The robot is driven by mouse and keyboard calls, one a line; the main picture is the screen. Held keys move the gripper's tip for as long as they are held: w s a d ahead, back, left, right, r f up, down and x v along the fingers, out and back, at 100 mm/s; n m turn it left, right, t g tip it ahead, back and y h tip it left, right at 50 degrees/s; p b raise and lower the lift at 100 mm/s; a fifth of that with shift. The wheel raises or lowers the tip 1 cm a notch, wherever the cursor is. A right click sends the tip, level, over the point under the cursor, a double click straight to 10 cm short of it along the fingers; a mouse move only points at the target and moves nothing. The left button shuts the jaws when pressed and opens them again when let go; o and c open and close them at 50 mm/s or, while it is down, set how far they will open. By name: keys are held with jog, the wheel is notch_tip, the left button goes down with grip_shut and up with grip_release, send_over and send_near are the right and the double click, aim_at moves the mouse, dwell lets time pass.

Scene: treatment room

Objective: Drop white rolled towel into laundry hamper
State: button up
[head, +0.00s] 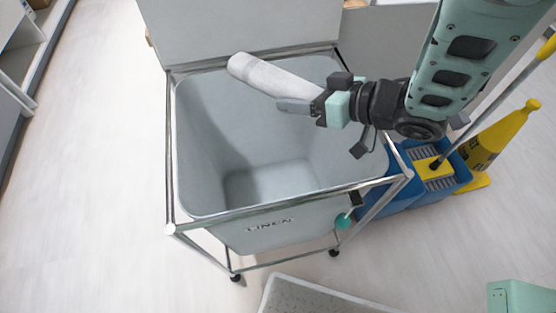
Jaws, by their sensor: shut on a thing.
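The white rolled towel (262,76) is in my gripper (299,99), which is shut on its right end. The towel points up and left and appears over the back part of the laundry hamper's opening. The laundry hamper (207,215) is a light grey tub in a metal frame on casters, with lettering on its front. Its lid (235,30) stands raised at the back. The visible floor of the tub is bare. My gripper and arm come in from the right, over the hamper's right rim, and hide part of that side.
A blue mop bucket (400,192) with a mop and a yellow wet-floor sign (497,140) stand right of the hamper. Shelving (20,65) runs along the left edge. A light tray-like surface (310,297) is at the bottom. The floor on the left is clear.

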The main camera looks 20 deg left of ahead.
jog(key=o, duration=1.1)
jog(key=p+v, duration=1.2)
jog(key=v, duration=0.5)
jog(key=shift+s+d+r+p, duration=0.1)
jog(key=shift+d+r+p, duration=0.05)
jog(key=shift+p, duration=0.15)
